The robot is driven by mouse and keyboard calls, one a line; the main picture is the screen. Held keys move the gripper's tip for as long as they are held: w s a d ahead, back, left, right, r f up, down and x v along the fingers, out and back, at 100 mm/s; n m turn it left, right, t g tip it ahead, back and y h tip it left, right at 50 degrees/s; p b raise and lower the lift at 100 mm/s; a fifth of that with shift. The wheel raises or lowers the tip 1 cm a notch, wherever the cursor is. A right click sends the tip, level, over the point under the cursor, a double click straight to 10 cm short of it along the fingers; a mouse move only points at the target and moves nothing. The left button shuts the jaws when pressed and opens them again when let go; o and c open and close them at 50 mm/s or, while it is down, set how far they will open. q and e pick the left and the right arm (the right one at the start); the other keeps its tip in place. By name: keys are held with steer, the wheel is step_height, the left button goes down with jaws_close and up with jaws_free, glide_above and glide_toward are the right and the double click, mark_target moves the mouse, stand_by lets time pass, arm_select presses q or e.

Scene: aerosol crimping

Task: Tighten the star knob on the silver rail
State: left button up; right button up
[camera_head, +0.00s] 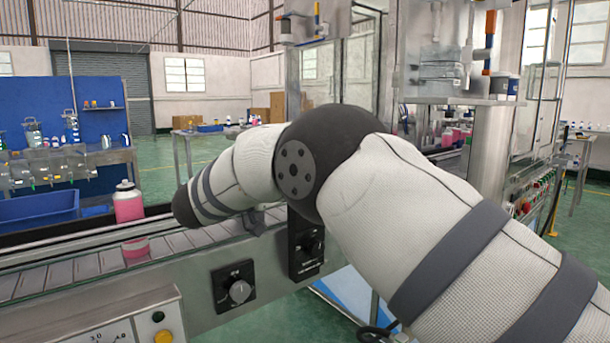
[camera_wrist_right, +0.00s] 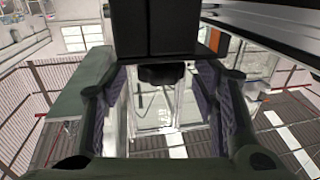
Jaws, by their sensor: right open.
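In the right wrist view my right gripper (camera_wrist_right: 160,105) is open, with a dark finger on each side of the picture. A rounded black part (camera_wrist_right: 161,75) shows between the fingers, under a dark block (camera_wrist_right: 155,28); it may be the star knob, but its shape is too dark to tell. I cannot tell whether the fingers touch it. A silver rail-like bar (camera_wrist_right: 262,22) runs across the upper right. In the head view my right arm crosses the middle, and its gripper is hidden. No star knob is clear there. My left gripper is in neither view.
A conveyor (camera_head: 60,276) runs along the left front, carrying a pink bottle (camera_head: 128,203). Its side has a dial (camera_head: 239,291) and a black control box (camera_head: 305,245). A steel machine column (camera_head: 490,150) stands at the right. Green floor lies open behind the conveyor.

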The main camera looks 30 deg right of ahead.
steer(key=v, duration=1)
steer(key=shift+a, duration=0.25)
